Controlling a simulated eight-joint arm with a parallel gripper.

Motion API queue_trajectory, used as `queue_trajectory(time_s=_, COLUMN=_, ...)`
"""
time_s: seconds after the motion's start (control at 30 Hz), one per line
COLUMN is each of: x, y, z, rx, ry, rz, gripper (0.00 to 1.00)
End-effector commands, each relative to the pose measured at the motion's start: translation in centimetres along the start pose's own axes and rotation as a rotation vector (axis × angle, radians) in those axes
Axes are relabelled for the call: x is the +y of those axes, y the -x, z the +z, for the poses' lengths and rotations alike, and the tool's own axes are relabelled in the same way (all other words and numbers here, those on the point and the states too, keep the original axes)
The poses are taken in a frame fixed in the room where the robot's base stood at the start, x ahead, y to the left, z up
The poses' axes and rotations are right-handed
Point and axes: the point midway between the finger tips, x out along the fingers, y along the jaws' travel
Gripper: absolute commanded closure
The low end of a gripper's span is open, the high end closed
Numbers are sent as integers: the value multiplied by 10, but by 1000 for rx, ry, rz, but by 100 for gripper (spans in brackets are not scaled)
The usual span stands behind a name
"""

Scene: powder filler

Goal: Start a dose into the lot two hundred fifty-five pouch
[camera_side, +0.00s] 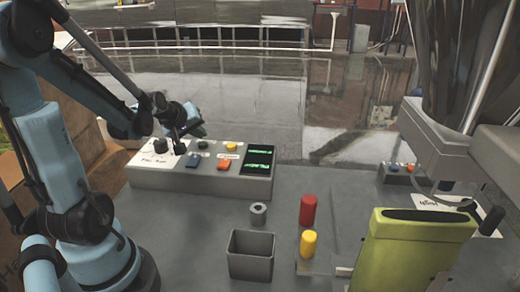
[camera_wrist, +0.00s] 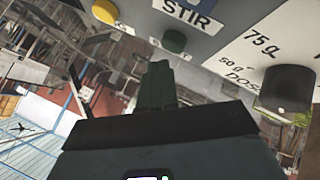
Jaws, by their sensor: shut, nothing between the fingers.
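The grey control box (camera_side: 160,182) stands at the centre left, with a black dose knob (camera_side: 160,146), blue button (camera_side: 193,160), orange button (camera_side: 224,165), yellow button (camera_side: 231,146) and green-lit display (camera_side: 258,160). In the wrist view, the dose knob (camera_wrist: 287,92) sits beside "75g" and "50 g" marks. The green button (camera_wrist: 173,41) lies just past my dark fingertips (camera_wrist: 158,68); I cannot tell whether they touch. My gripper (camera_side: 199,131) is shut and empty over the box's back edge. A yellow-green pouch (camera_side: 405,252) stands at right, below the filler; no lot number is readable.
A grey bin (camera_side: 251,266), a grey ring (camera_side: 258,214), a red cylinder (camera_side: 307,210) and a yellow cylinder (camera_side: 308,245) stand in front of the box. The metal filler hopper (camera_side: 455,60) hangs at right. A second small button panel (camera_side: 399,178) is behind the pouch.

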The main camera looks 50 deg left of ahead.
Motion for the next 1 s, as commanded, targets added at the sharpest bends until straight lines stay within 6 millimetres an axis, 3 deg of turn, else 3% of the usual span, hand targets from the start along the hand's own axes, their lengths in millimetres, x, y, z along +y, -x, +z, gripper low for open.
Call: queue_trajectory(time_s=1.0, x=-4, y=-6, z=4, rx=0, ry=0, rz=0, gripper=100)
